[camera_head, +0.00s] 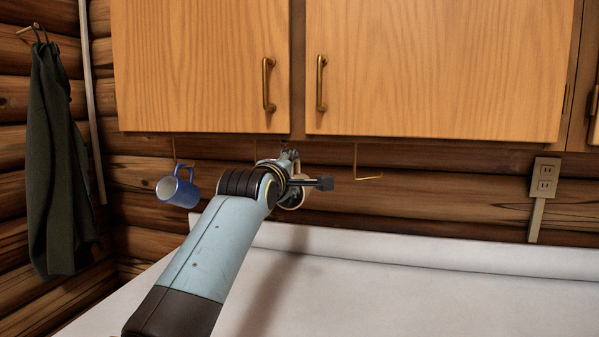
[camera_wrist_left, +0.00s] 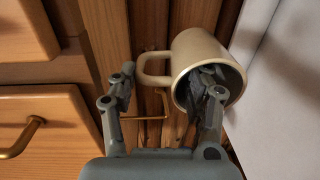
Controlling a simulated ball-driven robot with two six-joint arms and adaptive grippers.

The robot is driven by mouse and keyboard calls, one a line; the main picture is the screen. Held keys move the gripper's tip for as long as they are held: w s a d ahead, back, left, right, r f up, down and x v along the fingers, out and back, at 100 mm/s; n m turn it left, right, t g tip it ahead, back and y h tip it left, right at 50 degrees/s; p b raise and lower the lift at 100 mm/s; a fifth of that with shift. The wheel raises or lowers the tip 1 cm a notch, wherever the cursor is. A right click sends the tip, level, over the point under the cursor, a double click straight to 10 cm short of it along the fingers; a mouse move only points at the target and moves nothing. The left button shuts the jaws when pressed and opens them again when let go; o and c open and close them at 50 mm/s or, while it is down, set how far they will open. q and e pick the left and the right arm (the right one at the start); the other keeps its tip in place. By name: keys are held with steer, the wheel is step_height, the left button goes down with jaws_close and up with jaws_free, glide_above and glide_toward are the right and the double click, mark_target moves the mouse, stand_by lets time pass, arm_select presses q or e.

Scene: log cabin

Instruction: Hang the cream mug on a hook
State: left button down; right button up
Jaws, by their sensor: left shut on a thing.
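The cream mug (camera_wrist_left: 197,52) is at my left gripper (camera_wrist_left: 160,85) in the left wrist view, its mouth tilted toward the camera and its handle to the left. One finger reaches into the mouth; the other is on the handle side. I cannot see exact contact. In the head view, my left gripper (camera_head: 290,162) is under the cabinets and mostly hides the mug (camera_head: 293,199). A free brass hook (camera_head: 368,178) hangs to the right. Another hook (camera_wrist_left: 157,117) shows between the fingers in the wrist view. My right gripper is not in view.
Wooden cabinets (camera_head: 430,70) are just above my gripper. The white counter (camera_head: 420,305) is clear below. A dark cloth (camera_head: 56,165) hangs at far left; an outlet (camera_head: 544,178) is on the right.

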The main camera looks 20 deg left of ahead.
arm_select(q)
steer(key=a+f+b, duration=0.1)
steer(key=a, duration=0.5)
steer(key=shift+a+f, duration=0.25)
steer(key=shift+a, duration=0.15)
stand_by(0.3)
steer(key=shift+f, duration=0.45)
stand_by(0.3)
steer(key=c, duration=0.5)
jaws_free()
